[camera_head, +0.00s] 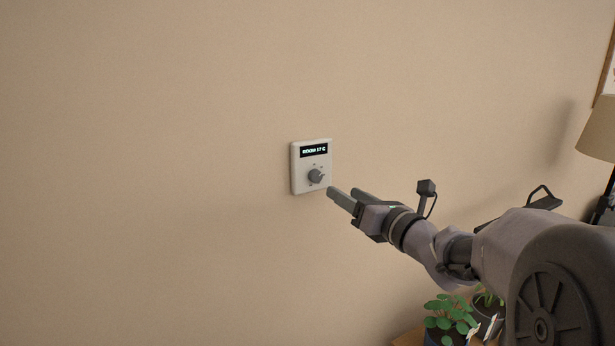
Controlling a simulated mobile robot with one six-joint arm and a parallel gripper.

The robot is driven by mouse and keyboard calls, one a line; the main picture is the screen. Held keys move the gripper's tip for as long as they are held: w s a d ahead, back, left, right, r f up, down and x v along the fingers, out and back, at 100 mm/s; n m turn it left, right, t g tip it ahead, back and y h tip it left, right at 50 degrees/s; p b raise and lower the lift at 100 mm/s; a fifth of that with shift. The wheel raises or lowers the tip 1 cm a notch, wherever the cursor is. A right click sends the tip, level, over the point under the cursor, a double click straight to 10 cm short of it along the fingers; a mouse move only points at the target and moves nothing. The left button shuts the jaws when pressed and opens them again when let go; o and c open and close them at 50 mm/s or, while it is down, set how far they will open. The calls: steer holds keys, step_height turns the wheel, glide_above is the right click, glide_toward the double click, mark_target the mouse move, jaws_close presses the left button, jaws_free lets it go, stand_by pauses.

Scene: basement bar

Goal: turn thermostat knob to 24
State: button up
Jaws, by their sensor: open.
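The thermostat (297,170) is a small white box on the beige wall, near the middle of the head view. Its dark display (314,150) reads "ROOM 17 C". The round grey knob (316,176) sits below the display, with small marks around it that are too small to read. My gripper (334,193) is open and empty. Its fingers point left toward the thermostat, just below and right of the knob in the picture. I cannot tell how far the fingertips are from the wall. The knob is not covered by the gripper.
Potted green plants (449,318) stand at the lower right on a wooden surface (408,339), below my arm. A lamp with a beige shade (600,128) is at the right edge, beside a partly visible frame. The wall left of the thermostat is bare.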

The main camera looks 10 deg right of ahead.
mark_target(318, 177)
steer(key=x, duration=1)
steer(key=shift+w+p, duration=0.2)
steer(key=shift+p, duration=0.15)
steer(key=shift+r, duration=0.1)
jaws_close()
